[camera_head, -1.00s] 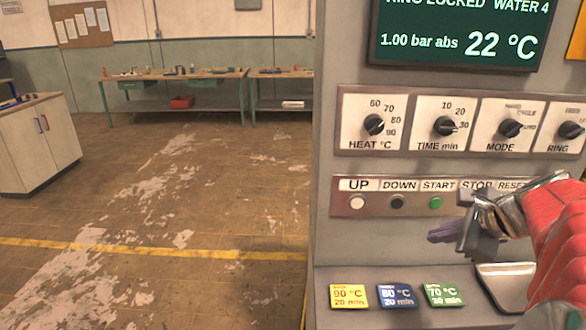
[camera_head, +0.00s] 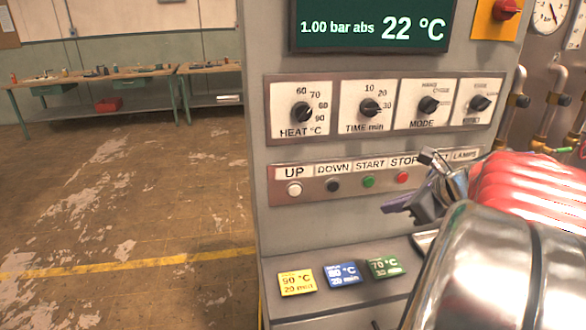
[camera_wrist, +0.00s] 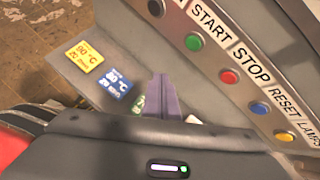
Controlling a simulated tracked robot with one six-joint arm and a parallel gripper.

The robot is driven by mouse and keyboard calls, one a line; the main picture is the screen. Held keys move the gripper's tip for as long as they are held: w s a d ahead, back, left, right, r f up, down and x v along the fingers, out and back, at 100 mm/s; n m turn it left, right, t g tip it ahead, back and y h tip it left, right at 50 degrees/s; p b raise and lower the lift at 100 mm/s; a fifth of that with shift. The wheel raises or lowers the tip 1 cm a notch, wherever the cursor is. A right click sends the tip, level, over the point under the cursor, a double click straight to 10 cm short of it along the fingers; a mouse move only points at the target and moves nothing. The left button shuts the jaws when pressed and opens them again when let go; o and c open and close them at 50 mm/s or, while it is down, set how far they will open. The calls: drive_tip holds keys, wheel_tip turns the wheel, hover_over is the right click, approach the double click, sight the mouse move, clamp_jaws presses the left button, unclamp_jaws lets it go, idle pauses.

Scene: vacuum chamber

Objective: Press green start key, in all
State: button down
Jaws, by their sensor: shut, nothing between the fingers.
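The green start key (camera_head: 369,181) sits on the button strip under the label START, between the dark DOWN key (camera_head: 333,185) and the red STOP key (camera_head: 402,177). In the wrist view the green key (camera_wrist: 194,43) shows above and to the right of my fingertips. My gripper (camera_head: 396,205) is shut and empty, to the lower right of the green key and apart from it in the picture. In the wrist view its purple fingers (camera_wrist: 161,95) are together, over the sloping card ledge. My red and metal arm reaches in from the right.
Dial plates (camera_head: 303,110) and a green display (camera_head: 372,28) are above the strip. Yellow (camera_head: 297,282), blue (camera_head: 343,273) and green (camera_head: 384,266) cards lie on the ledge below. The blue RESET key (camera_wrist: 260,108) and yellow LAMPS key (camera_wrist: 284,136) are beyond STOP. Pipes stand at right.

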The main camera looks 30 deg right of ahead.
drive_tip(key=w+d, duration=0.2)
drive_tip(key=w, duration=0.5)
drive_tip(key=shift+d, duration=0.15)
drive_tip(key=shift+w, duration=0.2)
idle(1.9)
drive_tip(key=shift+w+d, duration=0.1)
drive_tip(key=shift+w, duration=0.15)
drive_tip(key=shift+w+d+r, duration=0.1)
drive_tip(key=shift+w+d, duration=0.05)
drive_tip(key=shift+w, duration=0.25)
idle(0.9)
drive_tip(key=shift+s, duration=0.15)
drive_tip(key=shift+s+a, duration=0.3)
drive_tip(key=shift+s, duration=0.35)
drive_tip(key=shift+s, duration=0.1)
drive_tip(key=shift+s+a, duration=0.25)
drive_tip(key=shift+s, duration=0.5)
drive_tip(key=shift+s+a, duration=0.25)
drive_tip(key=shift+s, duration=0.55)
drive_tip(key=shift+s+a, duration=0.25)
drive_tip(key=shift+s, duration=0.5)
